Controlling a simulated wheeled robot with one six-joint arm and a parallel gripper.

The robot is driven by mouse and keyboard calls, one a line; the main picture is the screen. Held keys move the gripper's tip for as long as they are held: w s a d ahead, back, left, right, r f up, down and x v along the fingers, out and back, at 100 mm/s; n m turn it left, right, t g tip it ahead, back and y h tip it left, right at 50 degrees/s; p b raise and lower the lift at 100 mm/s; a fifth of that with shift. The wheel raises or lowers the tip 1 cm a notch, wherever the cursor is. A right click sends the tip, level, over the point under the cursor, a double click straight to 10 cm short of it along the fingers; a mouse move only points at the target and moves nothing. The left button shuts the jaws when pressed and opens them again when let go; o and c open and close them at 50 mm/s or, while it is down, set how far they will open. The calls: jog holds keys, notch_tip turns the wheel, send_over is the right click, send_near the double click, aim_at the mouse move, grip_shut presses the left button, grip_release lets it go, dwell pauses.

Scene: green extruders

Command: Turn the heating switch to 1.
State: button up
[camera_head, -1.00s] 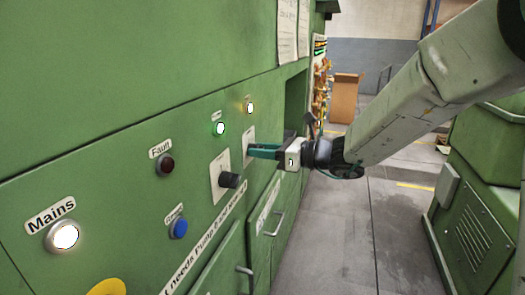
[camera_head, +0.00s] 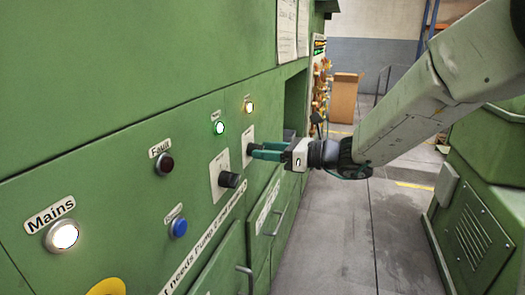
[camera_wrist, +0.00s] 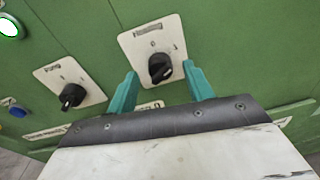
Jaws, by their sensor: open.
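The heating switch is a black rotary knob (camera_wrist: 160,68) on a white plate marked 0 and 1 (camera_wrist: 136,41); the small label above is too blurred to read.
A second black switch (camera_head: 229,180) sits nearer on the green panel; it also shows in the wrist view (camera_wrist: 72,96). Lit lamps (camera_head: 219,128), a dark fault lamp (camera_head: 165,164) and a blue button (camera_head: 179,227) are around it. The aisle floor (camera_head: 325,235) is clear.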

jog(key=v, duration=0.6)
jog(key=shift+s, duration=0.1)
jog(key=s+d+f+n+g+h, duration=0.1)
jog(key=s+f+n+g+h, duration=0.25)
jog(key=s+n, duration=0.4)
jog(key=s+d+f+n+g+h, duration=0.1)
jog(key=s+f+n+g+h, duration=0.1)
jog(key=s+n+g, duration=0.5)
jog(key=s+d+r+n+t+h, duration=0.2)
jog(key=s+d+n+t+h, duration=0.3)
jog(key=s+d+n+h, duration=0.4)
jog(key=shift+s+d+h, duration=0.75)
jog(key=shift+s+d, duration=2.8)
jog(key=shift+s, duration=0.7)
